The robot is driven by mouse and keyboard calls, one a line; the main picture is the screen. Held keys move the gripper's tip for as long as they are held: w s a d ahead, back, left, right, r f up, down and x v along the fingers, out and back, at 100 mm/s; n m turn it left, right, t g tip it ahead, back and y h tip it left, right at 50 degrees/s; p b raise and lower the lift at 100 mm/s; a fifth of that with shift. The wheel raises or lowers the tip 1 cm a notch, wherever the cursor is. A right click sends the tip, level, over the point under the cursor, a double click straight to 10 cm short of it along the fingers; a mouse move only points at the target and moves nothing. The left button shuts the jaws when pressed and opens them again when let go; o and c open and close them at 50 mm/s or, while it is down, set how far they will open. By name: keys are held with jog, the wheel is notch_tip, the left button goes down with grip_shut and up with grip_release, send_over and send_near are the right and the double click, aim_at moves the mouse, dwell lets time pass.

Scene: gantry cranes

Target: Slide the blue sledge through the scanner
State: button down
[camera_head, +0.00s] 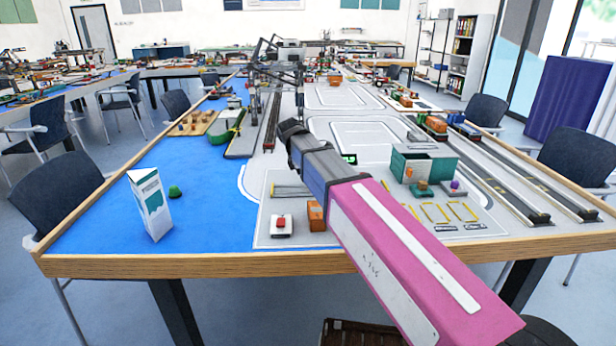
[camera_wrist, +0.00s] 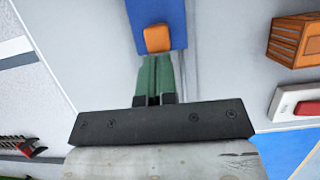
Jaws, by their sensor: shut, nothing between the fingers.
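In the wrist view my gripper (camera_wrist: 155,62) has its two green fingers close together, with nothing between them. An orange block (camera_wrist: 158,38) is just beyond the fingertips. It sits on a flat blue strip (camera_wrist: 161,10), which looks like the blue sledge and runs out of the top of the picture. I cannot tell whether the fingertips touch the block. In the head view my arm hides the gripper and the sledge.
An orange crate (camera_head: 316,216) and a white box with a red button (camera_head: 281,234) are left of my arm; the wrist view shows the crate (camera_wrist: 295,40) and box (camera_wrist: 288,104) at right. A white-and-teal card (camera_head: 150,205) stands on the blue area. Rails (camera_head: 510,190) run along the right.

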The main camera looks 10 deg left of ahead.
jog(key=shift+w+d, duration=0.2)
jog(key=shift+d, duration=0.65)
jog(key=shift+w+d, duration=0.15)
jog(key=shift+d, duration=0.7)
jog(key=shift+w+d, duration=0.2)
jog(key=shift+d, duration=0.65)
jog(key=shift+a, duration=0.1)
